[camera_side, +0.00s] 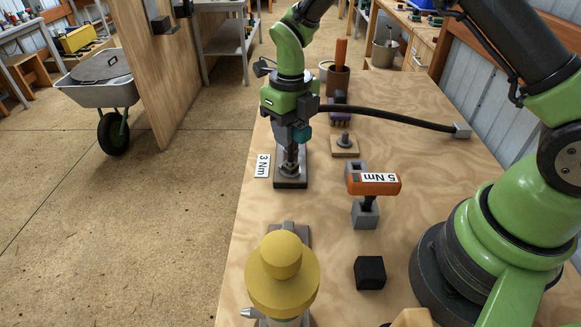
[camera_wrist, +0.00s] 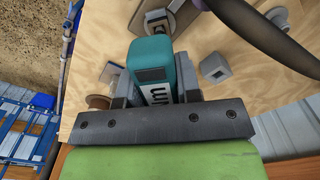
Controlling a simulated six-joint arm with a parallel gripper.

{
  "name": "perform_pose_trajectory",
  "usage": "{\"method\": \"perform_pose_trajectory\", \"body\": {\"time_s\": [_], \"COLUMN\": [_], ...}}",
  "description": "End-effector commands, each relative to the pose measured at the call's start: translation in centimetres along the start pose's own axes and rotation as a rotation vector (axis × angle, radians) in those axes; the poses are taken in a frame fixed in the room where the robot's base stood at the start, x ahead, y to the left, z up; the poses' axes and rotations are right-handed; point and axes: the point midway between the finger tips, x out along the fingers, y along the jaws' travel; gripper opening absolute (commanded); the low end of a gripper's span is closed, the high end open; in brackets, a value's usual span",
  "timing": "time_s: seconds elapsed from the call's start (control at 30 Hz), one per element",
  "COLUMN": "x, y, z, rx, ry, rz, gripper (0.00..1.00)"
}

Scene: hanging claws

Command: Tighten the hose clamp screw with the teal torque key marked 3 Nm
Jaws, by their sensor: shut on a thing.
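My gripper (camera_side: 291,128) is shut on the teal torque key (camera_side: 305,133) and points down over a dark-based metal fixture (camera_side: 290,183). In the wrist view the key's teal handle (camera_wrist: 152,52) sits between the two fingers, with a partly hidden white label ending in "Nm". A white "3 Nm" tag (camera_side: 263,165) shows just left of the fixture. The hose clamp screw is not clearly visible; I cannot tell whether the key's tip touches anything.
An orange key marked 5 Nm (camera_side: 373,186) stands in a grey block (camera_side: 365,217) at the right. A wooden block with a grey knob (camera_side: 345,146) lies behind it. A yellow round-topped object (camera_side: 282,275) and a black cube (camera_side: 370,272) stand in front.

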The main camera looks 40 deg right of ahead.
Motion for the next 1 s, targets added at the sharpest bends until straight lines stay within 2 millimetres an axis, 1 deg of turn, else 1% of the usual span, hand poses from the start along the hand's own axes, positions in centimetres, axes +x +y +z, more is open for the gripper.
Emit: {"method": "perform_pose_trajectory", "body": {"time_s": [0.7,1.0], "x": [-2.3,-2.6], "y": [0.0,0.0], "z": [0.0,0.0], "rx": [0.0,0.0], "ry": [-0.002,-0.001], "rz": [0.0,0.0], "gripper": [0.0,0.0]}}
